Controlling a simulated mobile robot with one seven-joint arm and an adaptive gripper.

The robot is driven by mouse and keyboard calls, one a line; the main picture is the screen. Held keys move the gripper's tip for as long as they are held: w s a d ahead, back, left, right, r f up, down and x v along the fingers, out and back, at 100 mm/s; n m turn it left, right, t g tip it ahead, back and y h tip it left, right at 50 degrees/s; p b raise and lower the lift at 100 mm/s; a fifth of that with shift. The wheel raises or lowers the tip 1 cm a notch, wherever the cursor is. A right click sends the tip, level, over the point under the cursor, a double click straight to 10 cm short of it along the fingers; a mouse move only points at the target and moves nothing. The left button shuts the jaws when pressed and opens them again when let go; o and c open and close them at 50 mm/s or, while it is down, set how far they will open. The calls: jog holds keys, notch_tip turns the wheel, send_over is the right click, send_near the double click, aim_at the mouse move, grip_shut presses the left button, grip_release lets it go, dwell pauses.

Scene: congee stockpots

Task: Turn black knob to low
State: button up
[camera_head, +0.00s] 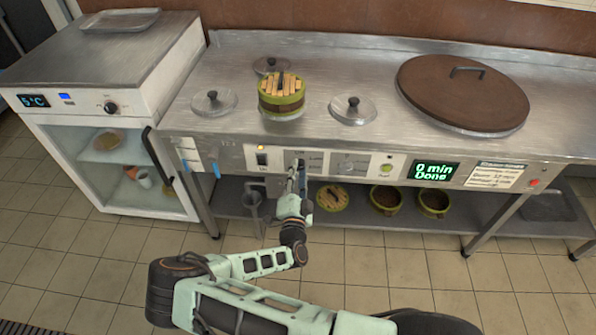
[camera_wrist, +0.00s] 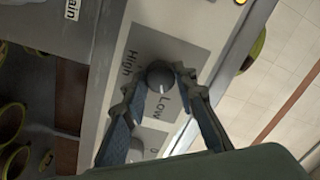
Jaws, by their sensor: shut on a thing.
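The black knob (camera_wrist: 160,76) sits on a grey label plate on the counter's front panel. In the wrist view it looks dark grey with a pale mark on its face. The printed words High and Low stand beside it, with a 0 lower down. Exactly which setting the mark points to, I cannot tell. My gripper (camera_wrist: 159,83) has one finger on each side of the knob and is shut on it. In the head view my gripper (camera_head: 296,168) reaches the panel from below and hides most of the knob.
A rocker switch (camera_head: 262,159) is left of the knob, and another control plate (camera_head: 348,165) and a green display (camera_head: 437,171) are right of it. A steamer (camera_head: 282,97) and a large brown lid (camera_head: 462,92) sit on the counter. Pots stand on the shelf below.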

jog(key=shift+n, duration=0.6)
jog(key=o, duration=1.2)
jog(key=shift+c, duration=0.2)
jog(key=shift+s, duration=0.15)
jog(key=s, duration=1.1)
jog(key=shift+s+f, duration=0.35)
jog(key=shift+s, duration=0.05)
